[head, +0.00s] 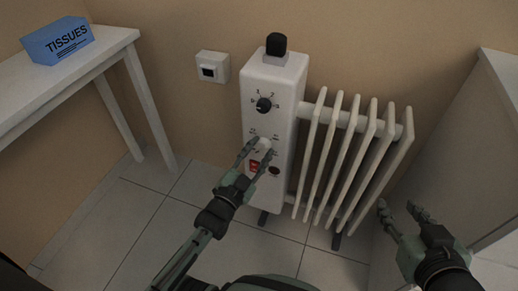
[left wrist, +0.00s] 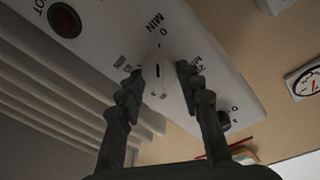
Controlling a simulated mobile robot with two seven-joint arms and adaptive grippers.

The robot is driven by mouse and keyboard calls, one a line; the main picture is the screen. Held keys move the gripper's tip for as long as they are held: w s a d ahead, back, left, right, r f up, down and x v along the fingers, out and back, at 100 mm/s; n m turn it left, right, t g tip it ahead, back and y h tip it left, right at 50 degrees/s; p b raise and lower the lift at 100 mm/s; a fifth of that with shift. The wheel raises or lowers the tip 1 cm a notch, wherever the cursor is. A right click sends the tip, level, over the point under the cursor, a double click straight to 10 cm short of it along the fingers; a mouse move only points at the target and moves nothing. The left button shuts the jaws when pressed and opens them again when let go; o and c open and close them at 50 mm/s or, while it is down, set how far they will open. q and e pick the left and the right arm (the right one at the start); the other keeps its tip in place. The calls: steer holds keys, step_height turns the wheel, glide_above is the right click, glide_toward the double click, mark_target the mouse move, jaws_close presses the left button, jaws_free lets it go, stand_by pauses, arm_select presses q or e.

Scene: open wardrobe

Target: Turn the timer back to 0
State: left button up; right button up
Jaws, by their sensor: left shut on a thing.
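The white timer knob (head: 265,144) sits on the front of the white heater panel (head: 270,88), below a black dial. It also shows in the left wrist view (left wrist: 157,75), with a "0 MIN" label near it and other minute labels around it. A short dark mark is on the knob; which label it points to is hard to tell. My left gripper (head: 261,148) is shut on the timer knob, one finger on each side, as the left wrist view (left wrist: 160,78) shows. My right gripper (head: 397,206) is open and empty, right of the heater, apart from everything.
The black dial (head: 264,104) is above the knob; a red switch (head: 254,166) and a dark round button (head: 274,171) are below. White radiator fins (head: 345,160) stand right of the panel. A table (head: 88,58) with a blue tissue box (head: 57,41) is at left. Floor between is clear.

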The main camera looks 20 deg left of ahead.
arm_select(q)
steer(key=o, duration=1.2)
steer(key=shift+c, duration=0.2)
step_height(320, 180, up, 10)
steer(key=shift+r, duration=0.1)
